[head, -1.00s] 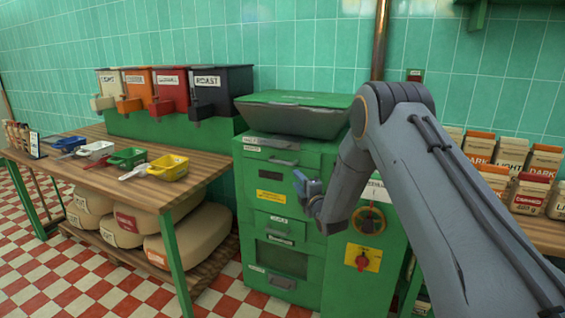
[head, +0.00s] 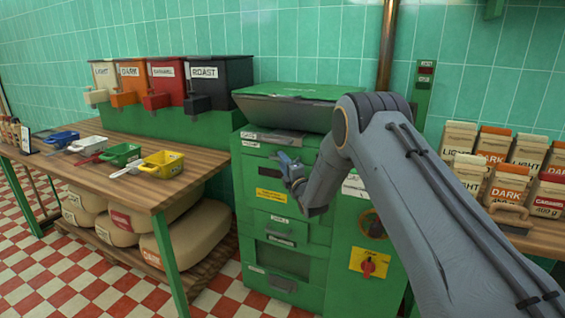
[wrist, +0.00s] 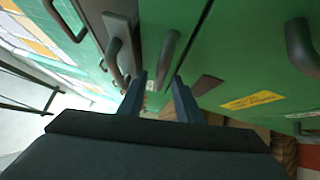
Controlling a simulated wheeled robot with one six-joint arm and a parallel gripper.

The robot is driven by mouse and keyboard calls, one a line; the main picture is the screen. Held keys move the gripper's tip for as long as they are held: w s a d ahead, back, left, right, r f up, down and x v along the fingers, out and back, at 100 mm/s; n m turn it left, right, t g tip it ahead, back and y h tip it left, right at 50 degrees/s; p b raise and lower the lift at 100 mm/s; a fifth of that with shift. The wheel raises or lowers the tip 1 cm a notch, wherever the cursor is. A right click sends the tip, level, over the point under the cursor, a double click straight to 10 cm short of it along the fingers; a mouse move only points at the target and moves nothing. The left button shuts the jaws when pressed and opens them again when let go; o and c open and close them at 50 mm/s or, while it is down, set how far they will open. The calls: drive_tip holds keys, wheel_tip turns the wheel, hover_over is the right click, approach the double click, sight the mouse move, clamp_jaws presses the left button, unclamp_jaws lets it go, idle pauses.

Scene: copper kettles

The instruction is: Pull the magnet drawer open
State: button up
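The green cabinet (head: 312,232) has a stack of drawers, and their small labels are hard to read, so I cannot tell for certain which is the magnet drawer. My gripper (head: 284,158) is in front of its upper part, just below the top grey handle (head: 279,138). In the wrist view my gripper (wrist: 160,82) is open and empty. A dark curved handle (wrist: 167,55) on a green drawer front lies just ahead of the fingertips, roughly in line with the gap. I cannot tell whether they touch. The drawers appear shut.
A second handle (wrist: 117,62) on a grey panel is close beside the left finger. A yellow label (wrist: 252,100) is right of the fingers. A wooden table (head: 120,184) with coloured scoops stands left; coffee bags (head: 507,184) stand right. A handwheel (head: 373,224) is beside the drawers.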

drive_tip(key=shift+w+a, duration=0.15)
drive_tip(key=shift+w, duration=0.1)
drive_tip(key=shift+r, duration=0.1)
clamp_jaws()
drive_tip(key=s+a+p, duration=0.2)
drive_tip(key=s+a, duration=0.1)
drive_tip(key=s, duration=0.6)
drive_tip(key=s+a+p, duration=0.3)
drive_tip(key=s+a, duration=0.1)
drive_tip(key=s, duration=0.6)
drive_tip(key=shift+s, duration=0.3)
unclamp_jaws()
